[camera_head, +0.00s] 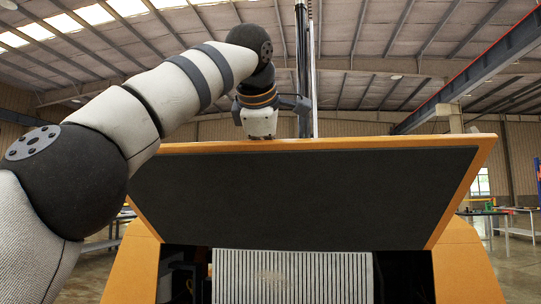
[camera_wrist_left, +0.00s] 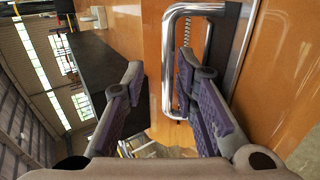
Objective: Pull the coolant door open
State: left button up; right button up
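The coolant door (camera_head: 310,197) stands raised and tilted in the head view, its dark padded inner face towards me and an orange frame around it. My left arm reaches over to its top edge; the gripper's fingers are hidden behind that edge. In the left wrist view my left gripper (camera_wrist_left: 157,70) has its fingers spread apart. A shiny metal handle (camera_wrist_left: 169,65) is fixed to the orange panel (camera_wrist_left: 270,90). One handle bar lies between the fingers, and the right finger overlaps the handle loop. Contact cannot be told. My right gripper is not in view.
Below the door is an open bay with a ribbed light grille (camera_head: 290,278) between orange side panels (camera_head: 466,265). A workbench (camera_head: 505,228) stands far off at right. Roof beams and a dark mast (camera_head: 303,70) rise behind the door.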

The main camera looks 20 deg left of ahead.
pick_arm(q)
jog(key=shift+w+f, duration=0.1)
jog(key=shift+w, duration=0.05)
jog(key=v, duration=1.2)
